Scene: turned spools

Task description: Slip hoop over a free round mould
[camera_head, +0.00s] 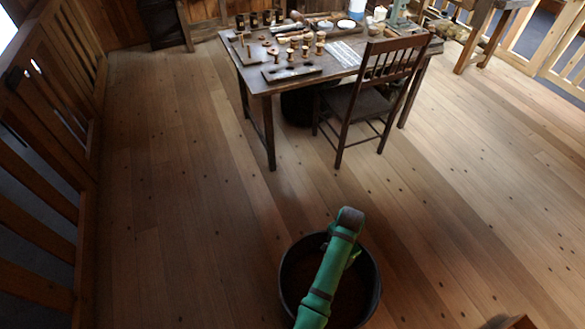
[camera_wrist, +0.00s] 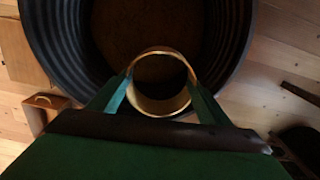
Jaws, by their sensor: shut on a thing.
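A gold-coloured hoop (camera_wrist: 160,106), a short open band, is in the middle of the wrist view. My gripper (camera_wrist: 160,74) is shut on it, with one green finger at each side. The hoop is empty, and a dark space shows through it. My gripper and the hoop are above a wide black tub (camera_wrist: 65,50), which also shows in the head view (camera_head: 372,285). In the head view my arm hides the hoop. Small turned wooden pieces (camera_head: 305,50) stand on the far table; I cannot tell which are round moulds.
The dark wooden table (camera_head: 262,82) holds tools, trays and jars. A spindle-backed chair (camera_head: 350,103) stands at its front. A wooden railing (camera_head: 45,200) runs along the left. The plank floor between tub and table is clear. A small wooden box (camera_wrist: 45,105) lies left in the wrist view.

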